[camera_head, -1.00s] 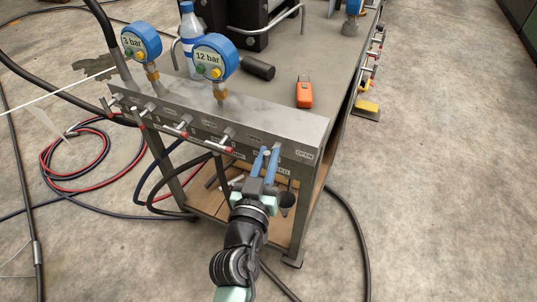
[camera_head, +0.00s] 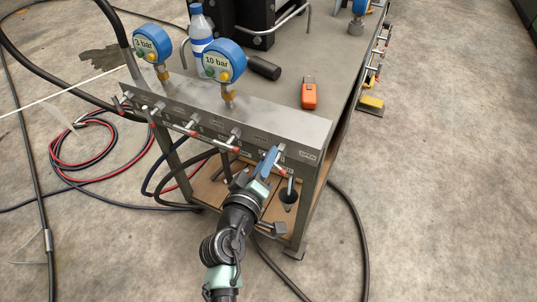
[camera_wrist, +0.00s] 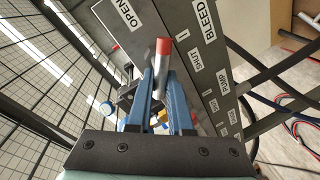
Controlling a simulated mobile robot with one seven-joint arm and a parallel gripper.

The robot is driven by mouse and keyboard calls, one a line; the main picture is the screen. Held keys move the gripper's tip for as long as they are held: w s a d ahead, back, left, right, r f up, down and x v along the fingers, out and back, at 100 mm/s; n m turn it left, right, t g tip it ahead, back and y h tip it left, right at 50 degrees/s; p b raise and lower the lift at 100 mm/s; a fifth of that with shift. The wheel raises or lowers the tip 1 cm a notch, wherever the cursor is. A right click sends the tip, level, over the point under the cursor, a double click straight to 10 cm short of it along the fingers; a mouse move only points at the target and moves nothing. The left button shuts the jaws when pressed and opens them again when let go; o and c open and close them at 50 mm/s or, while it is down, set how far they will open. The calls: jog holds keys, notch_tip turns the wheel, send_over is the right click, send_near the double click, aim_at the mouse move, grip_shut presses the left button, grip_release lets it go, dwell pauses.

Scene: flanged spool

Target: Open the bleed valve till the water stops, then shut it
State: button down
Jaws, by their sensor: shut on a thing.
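My gripper (camera_head: 270,158) is at the right end of the grey valve panel. In the wrist view its blue fingers (camera_wrist: 162,88) are shut on the bleed valve's lever (camera_wrist: 162,66), a metal rod whose red tip sticks out beyond them. The lever lies between the OPEN label (camera_wrist: 128,12) and the SHUT label (camera_wrist: 195,58), beside the BLEED label (camera_wrist: 208,20). The right gauge (camera_head: 224,61) reads 10 bar, the left gauge (camera_head: 152,43) 3 bar. A dark funnel (camera_head: 288,197) stands below the valve; a pale streak above it may be water.
More red-tipped levers (camera_head: 189,128) line the panel to the left. Red and dark hoses (camera_head: 90,150) lie on the floor at left. The floor at right is mostly clear.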

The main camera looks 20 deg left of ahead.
jog(key=shift+a+n, duration=0.1)
jog(key=shift+n, duration=0.4)
jog(key=shift+f+h, duration=0.1)
jog(key=shift+h, duration=0.2)
jog(key=c, duration=0.8)
grip_release()
jog(key=shift+c, duration=0.2)
jog(key=s+r, duration=0.2)
jog(key=s, duration=1)
jog(key=shift+s+d+r, duration=0.15)
jog(key=shift+s+d, duration=0.25)
